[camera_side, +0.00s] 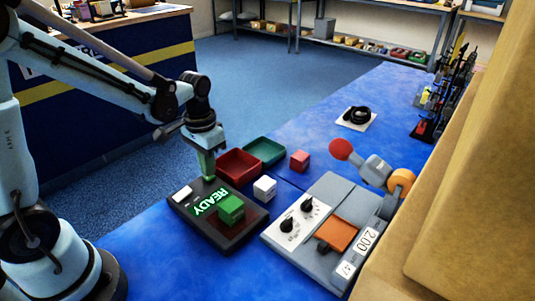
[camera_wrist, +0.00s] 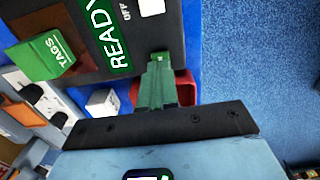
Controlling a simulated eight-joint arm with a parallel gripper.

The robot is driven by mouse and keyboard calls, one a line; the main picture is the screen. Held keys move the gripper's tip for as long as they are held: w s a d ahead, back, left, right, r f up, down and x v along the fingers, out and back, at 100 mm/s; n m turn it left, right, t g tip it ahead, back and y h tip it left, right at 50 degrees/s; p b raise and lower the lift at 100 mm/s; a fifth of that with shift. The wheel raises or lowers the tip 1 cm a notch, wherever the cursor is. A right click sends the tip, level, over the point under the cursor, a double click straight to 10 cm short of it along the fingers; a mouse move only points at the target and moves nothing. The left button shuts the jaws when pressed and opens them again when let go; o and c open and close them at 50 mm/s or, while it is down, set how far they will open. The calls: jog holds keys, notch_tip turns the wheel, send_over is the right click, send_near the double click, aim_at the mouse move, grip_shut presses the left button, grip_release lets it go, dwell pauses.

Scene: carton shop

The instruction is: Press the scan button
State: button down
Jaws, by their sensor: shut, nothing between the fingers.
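The dark scanner box (camera_side: 243,237) lies on the blue table, with a lit green READY display (camera_side: 210,202). It also shows in the wrist view (camera_wrist: 172,32). A white square (camera_side: 183,192) sits on its top near the left end; the wrist view shows it (camera_wrist: 152,6) near an OFF label. A green cube (camera_side: 230,208) stands on the box's brown pad; it reads TAGS in the wrist view (camera_wrist: 47,57). My gripper (camera_side: 208,175) is shut and empty, pointing down at the box's far corner. I cannot tell whether its tips (camera_wrist: 160,58) touch the box or which part is the scan button.
Red (camera_side: 239,166) and green (camera_side: 264,151) trays lie behind the box. A white cube (camera_side: 264,188) and a red cube (camera_side: 299,160) stand to the right. A grey machine with knobs (camera_side: 320,225) stands at the right. Blue table is clear at front left.

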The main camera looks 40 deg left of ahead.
jog(key=shift+f, duration=0.35)
jog(key=shift+f, duration=0.15)
jog(key=shift+f, duration=0.85)
jog(key=shift+w, duration=0.1)
notch_tip(320, 180, up, 15)
jog(key=shift+f, duration=0.2)
dwell(0.8)
